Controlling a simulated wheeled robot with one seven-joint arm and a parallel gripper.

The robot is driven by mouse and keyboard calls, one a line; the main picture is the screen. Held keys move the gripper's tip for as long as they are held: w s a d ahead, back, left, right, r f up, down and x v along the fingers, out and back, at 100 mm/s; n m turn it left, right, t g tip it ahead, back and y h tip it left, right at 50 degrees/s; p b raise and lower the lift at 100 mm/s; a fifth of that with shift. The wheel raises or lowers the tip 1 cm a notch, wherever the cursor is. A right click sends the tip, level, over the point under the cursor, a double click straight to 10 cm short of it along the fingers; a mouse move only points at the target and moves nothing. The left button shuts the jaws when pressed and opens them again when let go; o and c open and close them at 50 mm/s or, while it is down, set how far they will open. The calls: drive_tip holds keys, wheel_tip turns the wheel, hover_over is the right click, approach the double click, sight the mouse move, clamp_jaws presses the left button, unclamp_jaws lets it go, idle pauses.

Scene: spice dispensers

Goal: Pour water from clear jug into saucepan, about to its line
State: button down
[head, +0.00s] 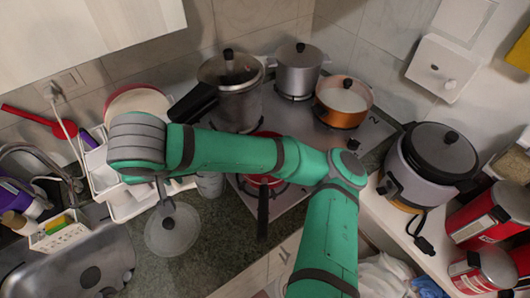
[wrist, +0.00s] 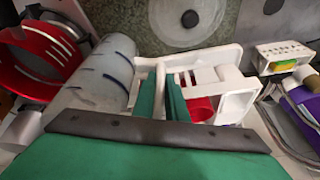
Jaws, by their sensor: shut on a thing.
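The clear jug (wrist: 105,70), a pale translucent cylinder with dark marks, is on the left in the wrist view. My gripper (wrist: 163,82) is shut on its pale handle. In the head view only a grey part of the jug (head: 210,184) shows below my green arm, and my fingertips are hidden. I cannot tell its water level or exact tilt. The red saucepan (head: 266,180), with a dark handle toward the front, sits on the front burner just right of the jug, partly behind my arm. A red vessel (wrist: 50,45) with pale lines shows beyond the jug in the wrist view.
A lidded pot (head: 240,105), a silver pot (head: 298,70) and a copper pot (head: 342,105) stand on the stove behind. A glass lid (head: 172,230) lies on the counter by the sink (head: 80,265). A white rack (head: 125,205) is left; a rice cooker (head: 435,160) is right.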

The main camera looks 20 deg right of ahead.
drive_tip(key=shift+a+f+h+b, duration=0.15)
drive_tip(key=shift+f+h+b, duration=0.25)
drive_tip(key=shift+b, duration=0.15)
drive_tip(key=shift+w+r, duration=0.1)
drive_tip(key=shift+r, duration=2.35)
